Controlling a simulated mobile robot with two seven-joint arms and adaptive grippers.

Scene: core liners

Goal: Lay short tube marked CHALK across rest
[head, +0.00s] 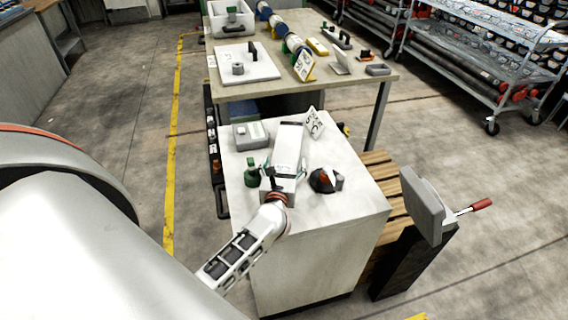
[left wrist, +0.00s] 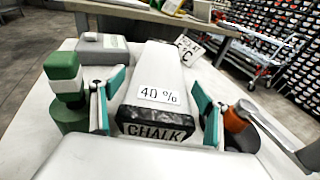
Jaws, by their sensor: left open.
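The short white tube marked CHALK (left wrist: 158,82), with a "40 %" label, lies on the pale cabinet top (head: 345,200). In the head view the white tube (head: 289,138) points away from me. My left gripper (head: 281,172) is open at its near end. In the left wrist view its teal fingers (left wrist: 160,108) stand on either side of the tube, with visible gaps. I cannot tell for sure which thing is the rest; coloured supports holding long tubes (head: 297,45) stand on the far table. My right gripper is not in view.
A green-topped item (head: 252,172) and a dark item with an orange part (head: 322,180) flank the gripper. A grey box (head: 250,134) and a tilted white sign (head: 313,122) stand beyond. The far table (head: 345,88) is cluttered. A grey device with a red handle (head: 425,205) stands right.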

